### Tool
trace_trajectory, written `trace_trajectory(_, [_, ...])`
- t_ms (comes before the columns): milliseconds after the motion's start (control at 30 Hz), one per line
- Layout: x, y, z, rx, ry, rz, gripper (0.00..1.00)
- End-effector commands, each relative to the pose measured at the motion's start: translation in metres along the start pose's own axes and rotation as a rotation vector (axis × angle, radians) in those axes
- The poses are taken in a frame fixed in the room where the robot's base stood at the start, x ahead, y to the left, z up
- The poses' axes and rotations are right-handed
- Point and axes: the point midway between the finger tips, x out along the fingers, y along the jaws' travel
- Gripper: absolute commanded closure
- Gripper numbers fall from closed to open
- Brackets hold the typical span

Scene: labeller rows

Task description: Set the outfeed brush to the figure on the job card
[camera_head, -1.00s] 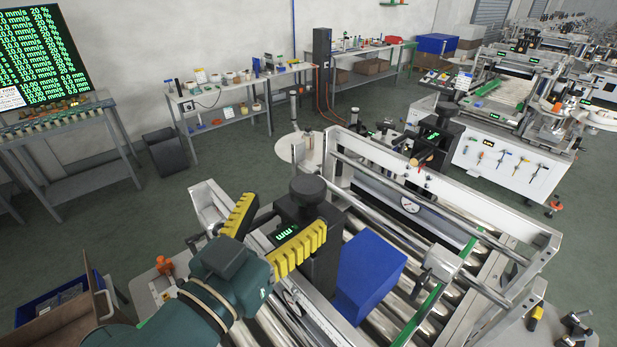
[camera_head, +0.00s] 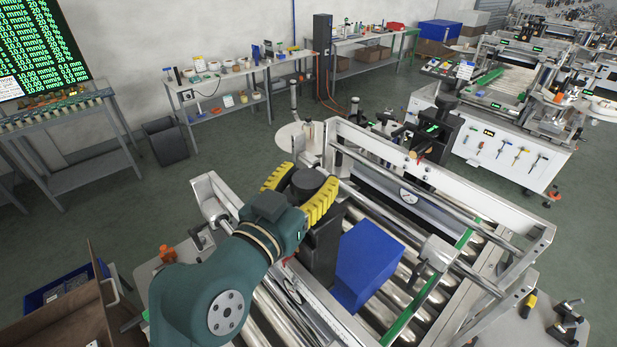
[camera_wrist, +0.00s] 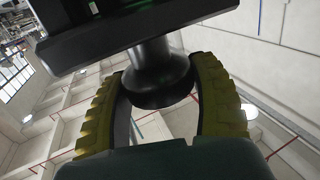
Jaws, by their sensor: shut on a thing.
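My gripper (camera_head: 298,194) has its yellow ribbed fingers on both sides of a dark round knob (camera_head: 308,183) on top of a black brush post (camera_head: 322,243) at the near side of the roller conveyor. In the wrist view the fingers (camera_wrist: 162,95) curve around the dark knob (camera_wrist: 160,77), under a black housing with a faint green display edge (camera_wrist: 128,45). The post's green readout is mostly hidden by the gripper in the head view. A second black post with a knob and green readout (camera_head: 430,128) stands at the far side. No job card is clearly readable.
A blue box (camera_head: 365,262) sits on the rollers right beside the post. Metal rails (camera_head: 440,215) and a clamp block (camera_head: 438,252) cross the conveyor to the right. A green-text board (camera_head: 40,52) stands at the left. An open brown carton (camera_head: 70,320) is at lower left.

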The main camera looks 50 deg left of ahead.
Motion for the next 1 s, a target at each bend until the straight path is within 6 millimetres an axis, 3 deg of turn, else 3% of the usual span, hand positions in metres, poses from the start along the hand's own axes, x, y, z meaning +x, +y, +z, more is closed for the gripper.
trace_trajectory(167, [0.0004, -0.0007, 0.0030, -0.001, 0.000, 0.026, 0.74])
trace_trajectory(533, [0.0004, -0.0006, 0.0027, -0.001, 0.000, 0.284, 0.74])
trace_trajectory(900, [-0.0002, 0.0003, -0.0003, -0.001, 0.000, 0.309, 0.74])
trace_trajectory(933, [-0.0002, 0.0003, -0.0003, -0.001, 0.000, 0.309, 0.32])
trace_trajectory(1000, [-0.0002, 0.0003, -0.0003, -0.001, 0.000, 0.309, 0.19])
